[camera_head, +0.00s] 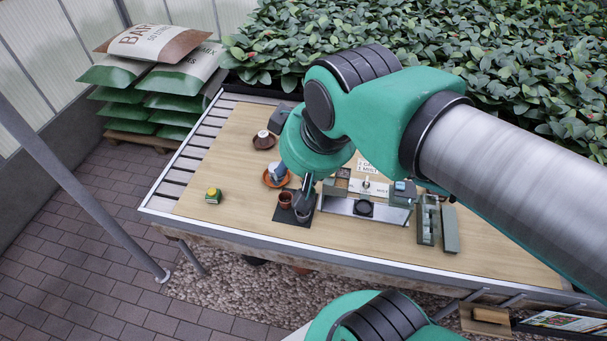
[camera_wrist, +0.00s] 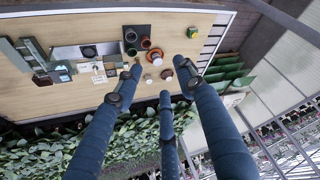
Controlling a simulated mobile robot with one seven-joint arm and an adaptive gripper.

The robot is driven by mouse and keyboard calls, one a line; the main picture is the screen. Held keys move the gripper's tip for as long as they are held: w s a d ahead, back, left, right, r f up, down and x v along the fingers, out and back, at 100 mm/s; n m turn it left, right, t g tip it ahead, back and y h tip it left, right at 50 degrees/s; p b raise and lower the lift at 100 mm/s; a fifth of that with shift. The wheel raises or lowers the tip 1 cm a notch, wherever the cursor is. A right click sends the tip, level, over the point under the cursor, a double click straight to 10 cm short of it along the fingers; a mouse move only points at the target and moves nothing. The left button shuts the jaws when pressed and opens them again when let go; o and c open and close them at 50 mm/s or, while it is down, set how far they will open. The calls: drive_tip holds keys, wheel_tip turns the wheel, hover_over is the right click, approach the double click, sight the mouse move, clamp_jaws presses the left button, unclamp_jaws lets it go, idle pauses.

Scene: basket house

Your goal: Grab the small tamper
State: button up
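I cannot say for certain which thing is the small tamper. A small upright thing with a rounded top (camera_head: 366,184) stands behind the metal tray and may be it; a small pale thing (camera_wrist: 97,68) near the tray in the wrist view may be the same. My gripper (camera_head: 291,188) is over the left half of the table, near the dark mat and the cups. In the wrist view its fingers (camera_wrist: 160,78) are spread apart, with nothing held between them. My arm and fingers hide part of the table.
A brown cup (camera_head: 285,198) stands on the dark mat (camera_head: 288,217). A metal tray (camera_head: 338,206) and a grey-green block (camera_head: 450,230) stand right. Leafy plants border the back edge.

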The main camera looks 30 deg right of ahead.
drive_tip(key=w+d+f+n+g, duration=0.1)
drive_tip(key=w+d+f, duration=0.15)
drive_tip(key=w, duration=0.45)
drive_tip(key=w+d+f+n+g, duration=0.1)
drive_tip(key=w+d+f+n, duration=0.1)
drive_tip(key=w+d, duration=0.35)
drive_tip(key=w+d+f+n, duration=0.1)
drive_tip(key=w+d+f, duration=0.15)
drive_tip(key=w, duration=0.65)
drive_tip(key=w+d+f+n, duration=0.1)
drive_tip(key=w+d+f, duration=0.3)
drive_tip(key=f, duration=0.4)
drive_tip(key=w+d+f+n+g, duration=0.1)
drive_tip(key=w+d+f+n, duration=0.1)
drive_tip(key=w+d+f, duration=0.2)
drive_tip(key=w+d+f+n+g+y, duration=0.1)
drive_tip(key=w+d+f, duration=0.3)
drive_tip(key=f, duration=0.9)
drive_tip(key=d, duration=0.3)
drive_tip(key=shift+n, duration=0.3)
drive_tip(key=shift+f, duration=0.1)
drive_tip(key=shift+w+a+f, duration=0.15)
drive_tip(key=shift+f, duration=1.95)
drive_tip(key=shift+w+a+f, duration=0.15)
drive_tip(key=shift+f, duration=1.95)
